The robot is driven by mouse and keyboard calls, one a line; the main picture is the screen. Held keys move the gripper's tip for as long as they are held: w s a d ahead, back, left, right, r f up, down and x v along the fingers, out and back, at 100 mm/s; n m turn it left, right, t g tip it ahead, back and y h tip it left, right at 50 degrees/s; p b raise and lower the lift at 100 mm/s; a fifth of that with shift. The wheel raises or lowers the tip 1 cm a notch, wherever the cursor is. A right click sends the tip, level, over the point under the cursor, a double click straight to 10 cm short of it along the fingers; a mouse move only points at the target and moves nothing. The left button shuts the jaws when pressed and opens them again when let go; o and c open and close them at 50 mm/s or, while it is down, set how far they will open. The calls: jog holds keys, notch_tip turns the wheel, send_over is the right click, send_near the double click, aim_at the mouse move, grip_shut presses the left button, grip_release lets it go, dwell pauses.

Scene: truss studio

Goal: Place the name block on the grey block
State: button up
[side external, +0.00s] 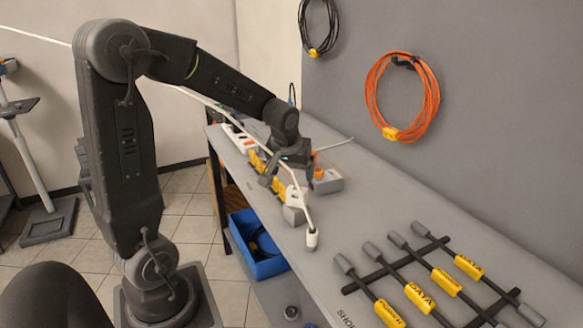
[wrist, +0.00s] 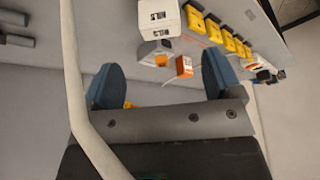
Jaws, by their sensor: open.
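My gripper (side external: 288,174) is open above the bench, and its two blue-grey fingers stand wide apart in the wrist view (wrist: 162,82). Nothing shows held between them. A grey block (wrist: 154,50) with an orange part lies ahead of the fingertips; a grey block with orange (side external: 328,182) also shows beside my gripper in the side view. A small orange-and-white block (wrist: 184,67) sits close by it, probably the name block, but its lettering is too small to read. A white block (wrist: 158,18) with dark print stands just beyond. Part of the side view is hidden by my gripper.
A row of yellow blocks (wrist: 214,31) runs along the bench edge. A white cable passes close by my gripper to a white connector (side external: 312,239). Black rods with yellow tags (side external: 420,298) cover the near bench. A blue bin (side external: 258,246) sits below.

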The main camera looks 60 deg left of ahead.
jog(key=s+d+r+m+t+h, duration=0.1)
jog(key=s+d+r+m, duration=0.2)
jog(key=s+d, duration=0.4)
jog(key=s+d+r+m+t+h, duration=0.1)
jog(key=s+d+r+m, duration=0.3)
jog(key=d, duration=0.8)
jog(key=s+m+h, duration=0.1)
jog(key=s+m, duration=0.1)
jog(key=s, duration=0.1)
jog(key=shift+s, duration=0.35)
